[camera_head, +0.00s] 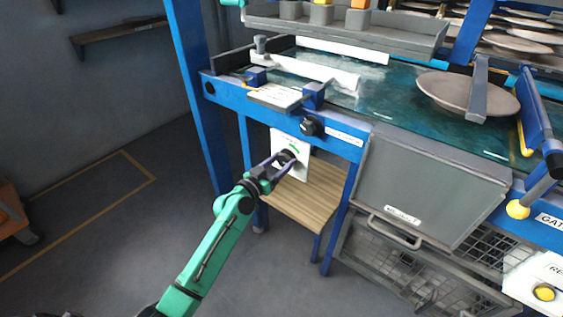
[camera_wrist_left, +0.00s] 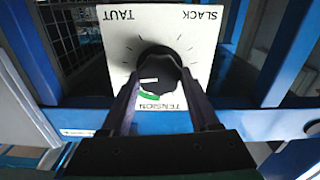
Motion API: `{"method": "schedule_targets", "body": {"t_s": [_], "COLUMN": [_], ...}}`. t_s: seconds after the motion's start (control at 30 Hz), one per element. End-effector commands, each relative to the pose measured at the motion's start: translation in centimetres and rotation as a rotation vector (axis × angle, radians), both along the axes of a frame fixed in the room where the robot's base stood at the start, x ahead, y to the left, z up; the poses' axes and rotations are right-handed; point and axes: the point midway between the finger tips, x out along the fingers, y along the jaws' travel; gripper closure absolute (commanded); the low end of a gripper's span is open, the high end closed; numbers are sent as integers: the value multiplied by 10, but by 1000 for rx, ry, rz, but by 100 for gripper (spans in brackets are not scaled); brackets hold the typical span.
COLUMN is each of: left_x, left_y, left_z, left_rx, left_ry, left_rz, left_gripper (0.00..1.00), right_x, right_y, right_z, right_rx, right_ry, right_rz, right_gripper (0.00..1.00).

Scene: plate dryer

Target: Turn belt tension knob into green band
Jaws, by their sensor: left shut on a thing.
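The black belt tension knob (camera_wrist_left: 160,68) sits on a white panel (camera_wrist_left: 118,45) lettered TAUT, SLACK and TENSION, which appears upside down in the left wrist view. A short green band (camera_wrist_left: 148,95) is printed beside the knob, near the word TENSION. The knob's white pointer mark (camera_wrist_left: 148,80) lies close to the band's left end in that view, apparently just outside it. My left gripper (camera_wrist_left: 160,88) is shut on the knob, one dark finger on each side. In the head view, the gripper (camera_head: 277,163) reaches the knob (camera_head: 287,157) from the lower left. My right gripper is not in view.
The panel hangs below the blue frame (camera_head: 240,103) of the conveyor (camera_head: 395,105). Another black knob (camera_head: 308,127) is just above it. A wooden shelf (camera_head: 310,205) lies below, and a grey bin (camera_head: 425,190) stands to the right.

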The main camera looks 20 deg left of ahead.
Motion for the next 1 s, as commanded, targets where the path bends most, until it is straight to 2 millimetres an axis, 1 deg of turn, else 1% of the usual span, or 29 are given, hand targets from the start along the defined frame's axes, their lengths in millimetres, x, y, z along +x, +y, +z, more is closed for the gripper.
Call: {"method": "schedule_targets", "body": {"t_s": [0.27, 0.6, 1.0], "left_x": [0, 1, 1], "left_y": [0, 2, 3], "left_z": [0, -1, -2], "left_rx": [-191, -491, -797], "left_ry": [76, 196, 317], "left_rz": [-1, 0, 0], "left_gripper": [94, 94, 94], "right_x": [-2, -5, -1], "right_y": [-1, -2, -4], "right_z": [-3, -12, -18], "right_rx": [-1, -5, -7], "right_ry": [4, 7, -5], "right_rz": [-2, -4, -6], "right_gripper": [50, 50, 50]}}
